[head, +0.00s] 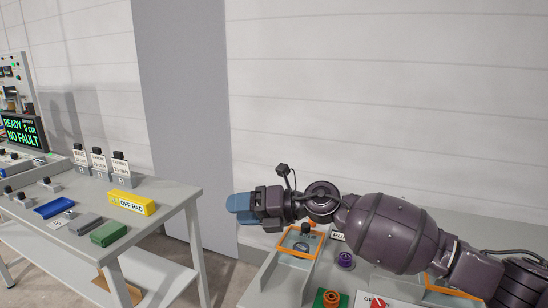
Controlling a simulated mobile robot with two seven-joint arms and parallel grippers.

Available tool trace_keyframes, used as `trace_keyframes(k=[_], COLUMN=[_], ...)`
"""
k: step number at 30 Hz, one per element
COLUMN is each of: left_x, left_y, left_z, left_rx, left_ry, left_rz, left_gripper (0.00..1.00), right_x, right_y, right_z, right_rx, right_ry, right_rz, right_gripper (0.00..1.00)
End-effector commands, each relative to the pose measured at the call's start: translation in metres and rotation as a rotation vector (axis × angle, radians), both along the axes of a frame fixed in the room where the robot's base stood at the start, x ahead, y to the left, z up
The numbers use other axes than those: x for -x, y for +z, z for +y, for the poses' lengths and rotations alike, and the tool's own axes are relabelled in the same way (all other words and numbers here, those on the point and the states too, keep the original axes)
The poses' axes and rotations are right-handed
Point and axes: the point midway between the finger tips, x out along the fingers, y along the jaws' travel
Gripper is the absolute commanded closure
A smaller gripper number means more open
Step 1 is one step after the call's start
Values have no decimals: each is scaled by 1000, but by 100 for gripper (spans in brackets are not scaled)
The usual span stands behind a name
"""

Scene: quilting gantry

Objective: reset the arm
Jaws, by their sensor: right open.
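My right arm comes in from the right edge, stretched to the left across the picture. My right gripper (245,205) is at its end, with blue fingers pointing left. It is open, seen from the side, and nothing shows between its fingers. It is over the gap between the left grey table (160,218) and the right grey panel (262,287). My left gripper is not in view.
The left table bears a yellow "OFF PAD" block (131,203), a blue tray (54,207), a green block (108,233) and labelled stands (100,163). A screen (24,132) reads "READY" and "NO FAULT". Orange-framed fixtures (299,244) and knobs (346,261) lie below my right arm.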

Motion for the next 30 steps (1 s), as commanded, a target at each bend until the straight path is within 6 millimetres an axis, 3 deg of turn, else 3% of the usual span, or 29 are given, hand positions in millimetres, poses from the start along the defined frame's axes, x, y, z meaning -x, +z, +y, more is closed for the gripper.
trace_keyframes(k=[5,11,20,26,30], left_x=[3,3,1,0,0], left_y=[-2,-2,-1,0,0], left_z=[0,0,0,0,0], left_rx=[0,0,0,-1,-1], left_ry=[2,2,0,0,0], left_rz=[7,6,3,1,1], left_gripper=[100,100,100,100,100], right_x=[10,6,16,43,72], right_y=[15,-2,-76,-139,-184], right_z=[-8,-48,-124,-175,-209], right_rx=[-407,-716,-1024,-1172,-1260], right_ry=[-164,-370,-679,-870,-994], right_rz=[273,576,1005,1253,1403], right_gripper=[43,43,43,43,43])
